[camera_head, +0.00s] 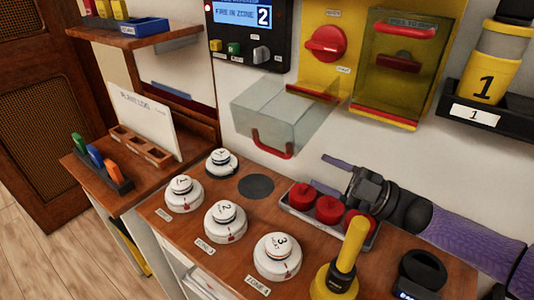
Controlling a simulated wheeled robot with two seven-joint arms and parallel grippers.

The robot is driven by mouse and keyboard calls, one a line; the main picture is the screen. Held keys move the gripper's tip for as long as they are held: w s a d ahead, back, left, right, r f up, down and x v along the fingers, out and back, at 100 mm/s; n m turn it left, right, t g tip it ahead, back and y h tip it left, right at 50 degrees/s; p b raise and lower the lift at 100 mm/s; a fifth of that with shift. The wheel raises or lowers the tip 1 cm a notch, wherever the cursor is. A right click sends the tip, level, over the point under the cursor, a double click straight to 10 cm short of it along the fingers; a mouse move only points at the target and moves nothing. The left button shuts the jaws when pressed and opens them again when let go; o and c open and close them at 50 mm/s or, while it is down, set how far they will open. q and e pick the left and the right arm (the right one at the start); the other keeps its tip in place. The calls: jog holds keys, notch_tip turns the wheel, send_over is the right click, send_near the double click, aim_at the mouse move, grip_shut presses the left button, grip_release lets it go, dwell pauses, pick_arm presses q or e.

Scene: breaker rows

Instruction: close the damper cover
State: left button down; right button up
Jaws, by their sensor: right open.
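A clear box-shaped cover with a red handle (262,108) hangs open, swung down and outward from the lower edge of a yellow panel. The red rotary knob (325,43) above it is uncovered. I cannot read the labels, so I take this as the damper cover. My right gripper (330,173) is open and empty, reaching in from the right, right of and below the cover's handle and apart from it. My left gripper is not in view.
A second, tinted cover (375,95) is closed over a red pull handle. Below are several white detectors (279,257), a tray of red caps (297,212), a yellow-handled tool (347,255) and a black round device (422,270). A shelf holds a yellow cylinder (485,78).

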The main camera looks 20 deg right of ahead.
aim_at(283, 156)
jog(key=x, duration=1)
jog(key=shift+w+f, duration=0.25)
jog(key=shift+f, duration=0.1)
grip_shut()
dwell(0.8)
